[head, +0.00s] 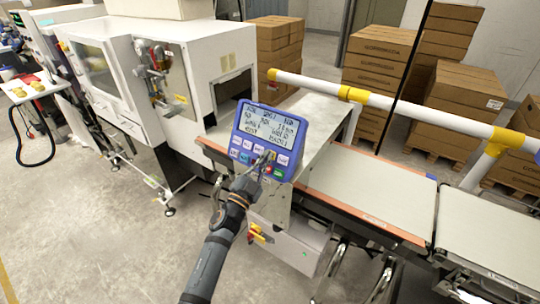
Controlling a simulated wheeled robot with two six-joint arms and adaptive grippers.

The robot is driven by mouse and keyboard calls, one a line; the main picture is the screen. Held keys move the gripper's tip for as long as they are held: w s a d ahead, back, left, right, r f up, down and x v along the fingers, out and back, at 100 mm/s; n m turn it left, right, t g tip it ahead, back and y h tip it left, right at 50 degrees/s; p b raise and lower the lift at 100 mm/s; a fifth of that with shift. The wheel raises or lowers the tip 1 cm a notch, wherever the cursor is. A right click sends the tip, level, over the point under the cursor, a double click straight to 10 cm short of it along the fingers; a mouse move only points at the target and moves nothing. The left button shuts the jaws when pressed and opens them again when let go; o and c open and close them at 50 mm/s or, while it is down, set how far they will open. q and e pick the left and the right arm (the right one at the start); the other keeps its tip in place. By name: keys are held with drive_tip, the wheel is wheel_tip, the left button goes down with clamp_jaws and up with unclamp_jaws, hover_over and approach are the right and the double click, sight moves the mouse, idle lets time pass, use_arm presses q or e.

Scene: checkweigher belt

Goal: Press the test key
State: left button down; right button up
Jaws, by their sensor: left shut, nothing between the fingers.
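A blue control panel (262,121) with a lit text screen and rows of keys stands at the middle of the head view, beside the checkweigher belt. Its keys are mostly pale, with a red one and a green one at the lower edge. The key labels are too small to read, so I cannot tell which is the test key. My left gripper (265,160) is shut and empty, with its fingertips in front of the lower keys. I cannot tell whether the tips touch a key. The gripper hides part of the lower key row. My right gripper is not in view.
The conveyor belt (370,190) runs to the right behind the panel. A white rail with yellow joints (400,105) crosses above it. A white machine cabinet (150,90) stands at the left. Stacked cartons (380,60) fill the back. The floor at left front is clear.

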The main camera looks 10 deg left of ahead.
use_arm(q)
drive_tip(key=shift+w+d+f, duration=0.1)
drive_tip(key=shift+w, duration=0.05)
idle(0.5)
drive_tip(key=shift+s+a+r+p, duration=0.2)
drive_tip(key=shift+s+p, duration=0.1)
drive_tip(key=shift+s, duration=0.1)
drive_tip(key=shift+s+a+r+p, duration=0.1)
drive_tip(key=shift+s+r+p, duration=0.15)
drive_tip(key=shift+s, duration=0.1)
drive_tip(key=s, duration=0.1)
drive_tip(key=s+a+r+p, duration=0.1)
drive_tip(key=s+r+p, duration=0.1)
drive_tip(key=s, duration=0.1)
drive_tip(key=shift+a+r, duration=0.1)
drive_tip(key=shift+a, duration=0.15)
drive_tip(key=shift+s, duration=0.1)
